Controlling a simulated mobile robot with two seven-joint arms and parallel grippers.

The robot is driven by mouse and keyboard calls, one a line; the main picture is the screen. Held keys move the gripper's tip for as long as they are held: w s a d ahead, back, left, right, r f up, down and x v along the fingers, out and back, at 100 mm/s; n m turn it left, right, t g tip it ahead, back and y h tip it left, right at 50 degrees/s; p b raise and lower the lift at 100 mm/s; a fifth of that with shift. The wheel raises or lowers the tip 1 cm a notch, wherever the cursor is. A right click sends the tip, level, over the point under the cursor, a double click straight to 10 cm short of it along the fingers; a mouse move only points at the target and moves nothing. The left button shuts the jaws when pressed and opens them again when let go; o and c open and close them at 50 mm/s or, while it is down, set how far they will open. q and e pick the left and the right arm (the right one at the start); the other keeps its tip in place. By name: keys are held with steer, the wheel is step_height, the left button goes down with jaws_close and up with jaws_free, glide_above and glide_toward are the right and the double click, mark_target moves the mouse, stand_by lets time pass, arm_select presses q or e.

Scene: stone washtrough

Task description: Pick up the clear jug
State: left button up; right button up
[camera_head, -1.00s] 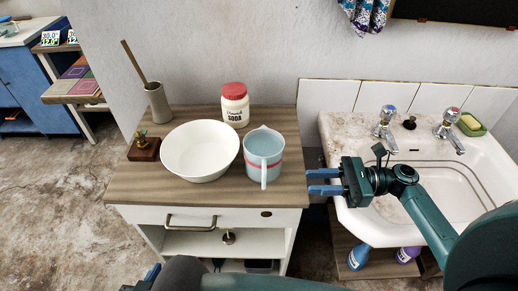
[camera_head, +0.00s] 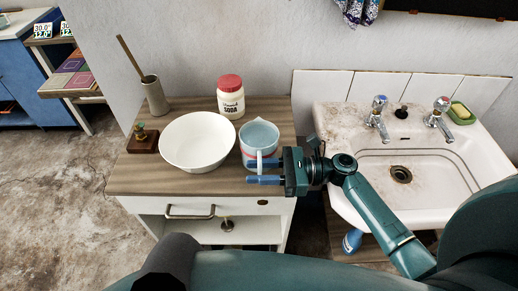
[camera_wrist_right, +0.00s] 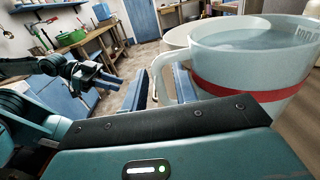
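The clear jug (camera_head: 258,137), pale blue with a red band, stands upright on the wooden cabinet top, right of a white bowl. Its handle (camera_head: 260,162) faces the front. My right gripper (camera_head: 262,172) is at the handle, its two blue fingers apart. In the right wrist view the jug (camera_wrist_right: 250,75) fills the right side, and its handle (camera_wrist_right: 158,72) shows between the open fingers (camera_wrist_right: 166,88); contact cannot be told.
The white bowl (camera_head: 197,142) is close left of the jug. A soda jar (camera_head: 230,97) stands behind. A brush holder (camera_head: 155,96) and small wooden block (camera_head: 143,139) are at the left. A sink (camera_head: 440,150) with taps is right of the cabinet (camera_head: 150,184).

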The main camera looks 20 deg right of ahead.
jaws_close()
stand_by(1.4)
